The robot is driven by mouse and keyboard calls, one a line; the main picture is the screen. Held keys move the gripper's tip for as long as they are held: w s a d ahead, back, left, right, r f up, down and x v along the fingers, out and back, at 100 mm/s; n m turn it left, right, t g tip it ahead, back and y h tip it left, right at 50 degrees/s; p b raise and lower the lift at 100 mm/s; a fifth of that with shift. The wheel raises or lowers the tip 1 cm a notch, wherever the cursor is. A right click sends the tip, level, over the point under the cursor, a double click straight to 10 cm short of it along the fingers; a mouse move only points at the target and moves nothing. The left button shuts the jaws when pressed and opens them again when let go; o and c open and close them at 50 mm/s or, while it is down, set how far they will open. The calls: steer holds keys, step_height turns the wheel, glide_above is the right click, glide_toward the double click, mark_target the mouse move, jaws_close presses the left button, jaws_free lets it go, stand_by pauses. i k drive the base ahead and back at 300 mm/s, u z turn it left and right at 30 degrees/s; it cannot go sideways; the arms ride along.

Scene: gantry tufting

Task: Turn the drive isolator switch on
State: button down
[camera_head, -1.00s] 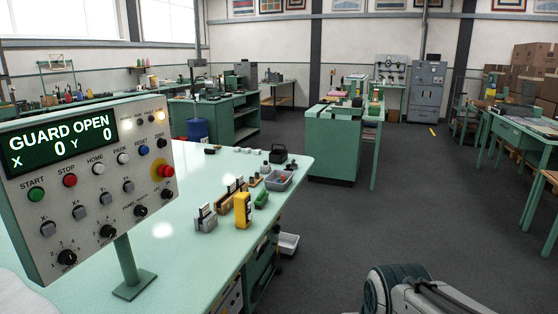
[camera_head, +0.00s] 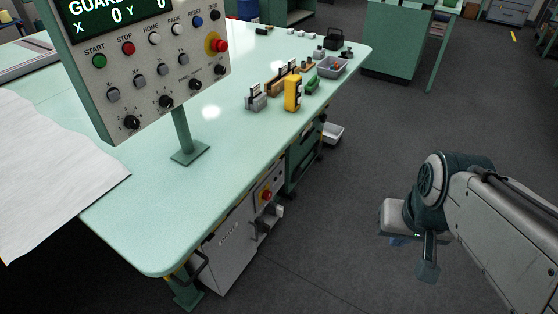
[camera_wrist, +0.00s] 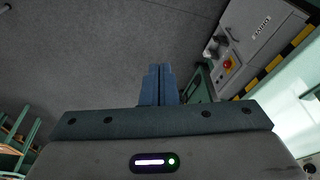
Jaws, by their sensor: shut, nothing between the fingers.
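In the wrist view the red knob (camera_wrist: 228,64) shows at the upper right. Which way the knob is set is too small to tell. My gripper (camera_head: 397,241) hangs over the floor, right of the cabinet and apart from it. In the wrist view my gripper's blue fingers (camera_wrist: 159,72) are together, with nothing between them.
A control panel (camera_head: 150,75) stands on the green table (camera_head: 130,215), with white cloth (camera_head: 50,170) at left. A yellow device (camera_head: 292,93) and small tools lie near the table's edge. A white bin (camera_head: 332,133) is on the floor. The grey floor between cabinet and arm is clear.

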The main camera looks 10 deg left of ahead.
mark_target(267, 195)
steer(key=k, duration=0.65)
steer(key=z, duration=0.2)
steer(key=i, duration=1.25)
steer(key=u, duration=1.05)
steer(key=i, duration=0.25)
steer(key=u, duration=0.25)
